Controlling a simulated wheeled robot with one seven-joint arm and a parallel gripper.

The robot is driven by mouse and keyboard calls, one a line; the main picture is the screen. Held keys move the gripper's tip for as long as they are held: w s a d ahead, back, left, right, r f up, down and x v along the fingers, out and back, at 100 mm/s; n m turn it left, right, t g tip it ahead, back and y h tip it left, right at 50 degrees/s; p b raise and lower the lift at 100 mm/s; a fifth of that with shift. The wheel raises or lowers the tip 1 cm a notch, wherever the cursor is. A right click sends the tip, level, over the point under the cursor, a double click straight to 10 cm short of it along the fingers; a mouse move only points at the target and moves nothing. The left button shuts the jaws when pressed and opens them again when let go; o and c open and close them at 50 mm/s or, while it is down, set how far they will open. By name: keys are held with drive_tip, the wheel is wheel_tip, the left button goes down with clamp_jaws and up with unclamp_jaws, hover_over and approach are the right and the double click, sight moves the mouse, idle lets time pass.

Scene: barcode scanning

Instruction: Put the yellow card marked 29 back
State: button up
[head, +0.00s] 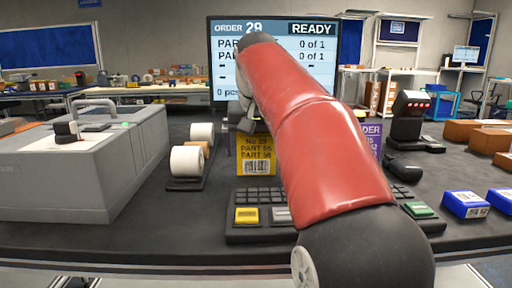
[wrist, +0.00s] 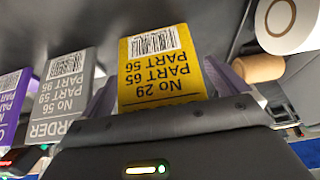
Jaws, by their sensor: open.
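The yellow card marked No 29 (head: 256,158), with PART 65, PART 56 and a barcode, stands upright behind the keypad in the head view. In the wrist view the yellow card (wrist: 160,70) appears upside down, between the two fingers of my gripper (wrist: 168,88). My gripper is open around the card's upper end. In the head view my gripper (head: 243,122) is just above the card, mostly hidden by my red arm. A grey card (wrist: 66,88) and a purple card (wrist: 12,98) stand in a row beside it. The card's support is hidden.
The screen (head: 228,28) behind reads ORDER 29, READY. Paper rolls (head: 188,160) and a grey machine (head: 75,165) stand left. A keypad (head: 258,232) lies in front. A scanner stand (head: 407,115), blue boxes (head: 465,204) and brown boxes (head: 480,130) are right.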

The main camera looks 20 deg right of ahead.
sight(256, 135)
drive_tip(key=p+v, duration=0.2)
drive_tip(key=v, duration=0.5)
drive_tip(key=shift+s+r, duration=0.15)
drive_tip(key=shift+r, duration=0.2)
